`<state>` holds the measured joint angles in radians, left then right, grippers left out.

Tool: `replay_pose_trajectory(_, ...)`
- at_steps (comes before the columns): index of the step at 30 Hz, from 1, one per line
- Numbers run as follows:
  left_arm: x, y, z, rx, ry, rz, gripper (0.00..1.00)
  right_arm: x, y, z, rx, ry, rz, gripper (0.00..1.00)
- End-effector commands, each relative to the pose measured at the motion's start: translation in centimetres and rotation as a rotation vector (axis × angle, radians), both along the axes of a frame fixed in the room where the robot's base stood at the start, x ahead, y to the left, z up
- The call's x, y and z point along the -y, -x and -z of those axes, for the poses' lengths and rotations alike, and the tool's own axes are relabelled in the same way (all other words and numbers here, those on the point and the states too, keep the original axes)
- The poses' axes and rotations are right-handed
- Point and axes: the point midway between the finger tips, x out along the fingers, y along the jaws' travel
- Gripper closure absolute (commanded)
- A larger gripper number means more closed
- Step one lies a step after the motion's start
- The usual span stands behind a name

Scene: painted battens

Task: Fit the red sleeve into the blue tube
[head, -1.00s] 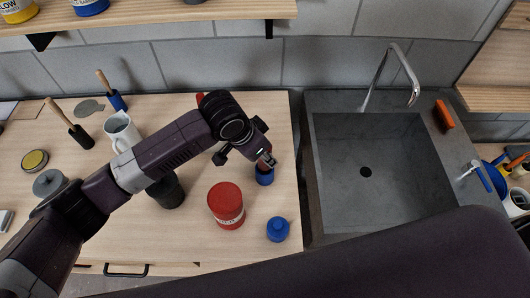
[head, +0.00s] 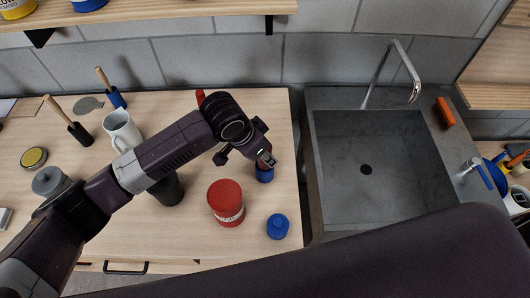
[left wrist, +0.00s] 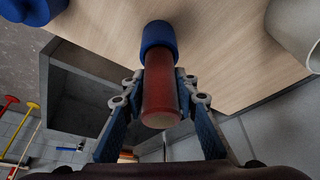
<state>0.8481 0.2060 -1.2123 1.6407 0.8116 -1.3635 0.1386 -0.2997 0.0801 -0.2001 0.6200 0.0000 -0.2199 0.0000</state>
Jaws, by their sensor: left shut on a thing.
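The red sleeve (left wrist: 160,98) stands between the two blue-padded fingers of my left gripper (left wrist: 160,84) in the left wrist view; the gripper is shut on it. Its far end meets the blue tube (left wrist: 158,38), in line with it. I cannot tell how deep the sleeve sits in the tube. In the head view my left gripper (head: 265,160) is right above the blue tube (head: 265,175), which stands upright near the counter's right edge. The sleeve is mostly hidden there by the fingers. My right gripper is not in view.
A red can (head: 226,204) and a blue lidded pot (head: 277,227) stand in front of the tube. A dark cup (head: 169,190) and a white mug (head: 122,131) are to the left. The sink (head: 375,190) lies to the right.

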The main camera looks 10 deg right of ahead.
Motion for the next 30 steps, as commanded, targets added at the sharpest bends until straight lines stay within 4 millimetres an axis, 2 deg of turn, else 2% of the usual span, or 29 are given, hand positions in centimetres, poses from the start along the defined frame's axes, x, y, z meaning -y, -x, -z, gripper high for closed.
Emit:
replay_pose_trajectory(24,0.0,0.0,2.1,0.002,0.000,0.001,0.96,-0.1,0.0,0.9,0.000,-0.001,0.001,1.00)
replay_pose_trajectory(25,0.0,0.0,2.1,0.002,0.000,0.001,0.72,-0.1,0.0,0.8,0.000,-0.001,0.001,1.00)
replay_pose_trajectory(30,0.0,0.0,2.1,0.000,0.000,0.001,0.53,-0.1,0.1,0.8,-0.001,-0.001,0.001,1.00)
